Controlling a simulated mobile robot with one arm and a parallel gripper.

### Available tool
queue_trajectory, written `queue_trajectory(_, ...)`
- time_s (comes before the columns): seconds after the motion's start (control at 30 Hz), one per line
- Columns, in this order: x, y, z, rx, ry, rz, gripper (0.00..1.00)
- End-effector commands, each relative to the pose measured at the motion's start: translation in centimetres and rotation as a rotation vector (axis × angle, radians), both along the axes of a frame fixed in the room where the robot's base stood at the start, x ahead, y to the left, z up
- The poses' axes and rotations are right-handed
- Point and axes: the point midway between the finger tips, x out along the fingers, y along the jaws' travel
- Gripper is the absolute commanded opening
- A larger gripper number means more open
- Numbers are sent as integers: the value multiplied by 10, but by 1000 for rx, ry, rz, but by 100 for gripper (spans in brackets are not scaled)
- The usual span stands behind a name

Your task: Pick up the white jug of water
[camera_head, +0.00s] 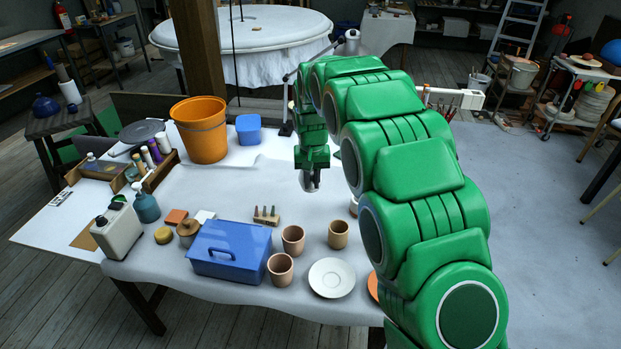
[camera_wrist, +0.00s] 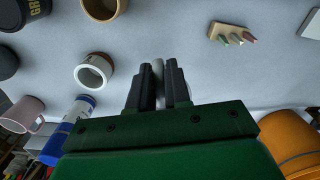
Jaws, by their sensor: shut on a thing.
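My gripper (camera_head: 308,182) hangs over the white-covered table, right of the middle. In the wrist view my gripper (camera_wrist: 158,80) has its two dark fingers close together, shut on a narrow pale piece (camera_wrist: 158,70). A small bit of the white jug (camera_head: 309,188) shows below my gripper in the head view. Most of the jug is hidden by my gripper and wrist, so its tilt, its water and any gap to the table cannot be told.
Clay cups (camera_head: 293,239), a white saucer (camera_head: 331,278) and a blue box (camera_head: 230,250) stand at the front. An orange bucket (camera_head: 201,130) and a blue tub (camera_head: 248,129) stand behind. In the wrist view a white-rimmed cup (camera_wrist: 94,73) and a wooden tool block (camera_wrist: 231,34) are near.

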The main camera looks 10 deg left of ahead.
Motion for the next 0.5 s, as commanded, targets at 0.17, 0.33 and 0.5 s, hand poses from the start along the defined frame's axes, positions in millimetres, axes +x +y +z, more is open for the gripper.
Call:
queue_trajectory(0.17, -10, -4, 5, 1, -2, 0, 0)
queue_trajectory(0.33, -19, -8, 10, 0, -1, 0, 0)
queue_trajectory(0.5, -26, -10, 13, 1, -2, 0, 0)
